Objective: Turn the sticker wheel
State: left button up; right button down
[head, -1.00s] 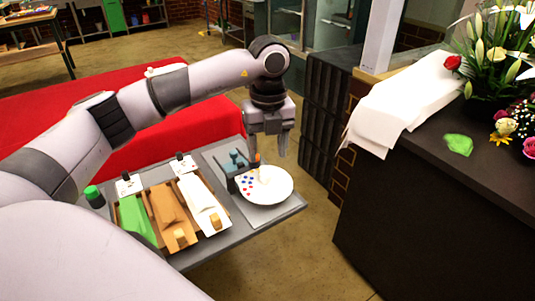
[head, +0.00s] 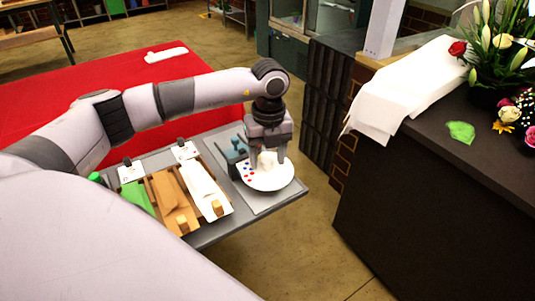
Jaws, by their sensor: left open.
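The sticker wheel (head: 268,181) is a white disc with red and blue dots on its left part and a pale raised knob (head: 267,160) near its middle. It sits on a grey plate at the right end of the grey side table. A dark blue-grey holder stands at its left edge. My left gripper (head: 268,162) points down over the wheel, open, with its fingers on either side of the knob. I cannot tell whether the fingers touch it. My right gripper is not in view.
Green, brown and white paper stacks (head: 208,191) lie in a wooden rack left of the wheel. A dark counter (head: 430,205) with white paper, a green leaf and flowers stands at the right. A red table (head: 100,84) is behind. Floor is clear between table and counter.

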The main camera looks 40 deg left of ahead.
pick_arm(q)
jog(key=c, duration=1.1)
jog(key=shift+o, duration=0.2)
